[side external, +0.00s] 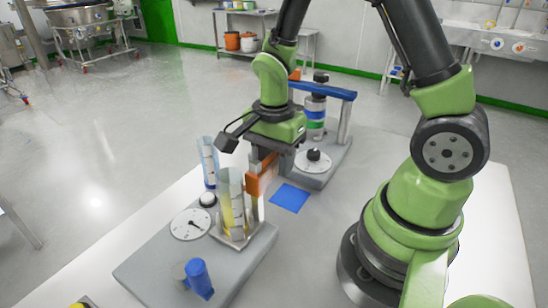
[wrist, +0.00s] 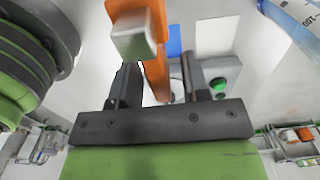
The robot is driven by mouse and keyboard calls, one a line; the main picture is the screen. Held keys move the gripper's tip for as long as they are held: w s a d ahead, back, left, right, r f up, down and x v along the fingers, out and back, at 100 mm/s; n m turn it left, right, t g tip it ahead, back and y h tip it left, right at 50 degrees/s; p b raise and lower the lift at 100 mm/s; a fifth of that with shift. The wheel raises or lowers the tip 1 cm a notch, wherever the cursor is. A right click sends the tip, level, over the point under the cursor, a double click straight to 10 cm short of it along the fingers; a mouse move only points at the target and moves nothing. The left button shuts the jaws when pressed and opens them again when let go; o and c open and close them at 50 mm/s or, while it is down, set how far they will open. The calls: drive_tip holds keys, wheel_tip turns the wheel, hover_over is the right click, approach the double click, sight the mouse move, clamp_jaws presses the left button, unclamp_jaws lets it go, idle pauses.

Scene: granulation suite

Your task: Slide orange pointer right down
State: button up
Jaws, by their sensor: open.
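The orange pointer (side external: 256,186) sits on an upright metal post beside a clear tube with yellowish contents (side external: 232,205) on a grey base. My gripper (side external: 268,160) points down at the pointer's upper part, and its fingertips are partly hidden in the side view. In the wrist view the orange pointer (wrist: 155,75) runs between the two dark fingers of my open gripper (wrist: 160,85). I cannot tell whether either finger touches it. A pale metal block (wrist: 134,40) covers part of the pointer and of one finger there.
A white dial (side external: 190,224), a blue knob (side external: 198,278) and a blue-tinted cylinder (side external: 208,162) stand left and front of the tube. A blue square (side external: 290,197) lies flat on the table. Behind stands a second station with a bottle (side external: 314,115) under a blue beam (side external: 335,90).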

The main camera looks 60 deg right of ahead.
sight(274, 174)
clamp_jaws()
drive_tip(key=shift+f, duration=1.85)
unclamp_jaws()
drive_tip(key=shift+r, duration=0.15)
wheel_tip(274, 174, up, 10)
drive_tip(key=shift+f, duration=0.15)
